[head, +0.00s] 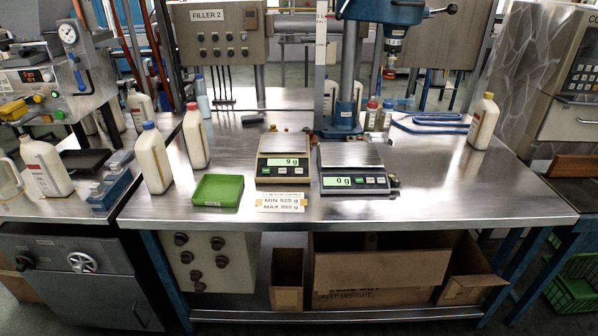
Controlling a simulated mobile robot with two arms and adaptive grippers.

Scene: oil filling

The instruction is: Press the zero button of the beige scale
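The beige scale (283,160) stands on the steel table, left of a dark grey scale (352,167). Its green display (287,162) reads 9 g. A row of small buttons (284,171) lies on its front below the display; their labels are too small to read. The beige scale's pan (284,143) looks empty. The grey scale's display reads 0 g and its pan also looks empty. Neither of my grippers shows in the head view.
A label card (281,202) lies in front of the beige scale. A green tray (218,190) is to its left, with white bottles (153,160) beyond. A blue press column (347,80) rises behind the scales. The table's front right (470,195) is clear.

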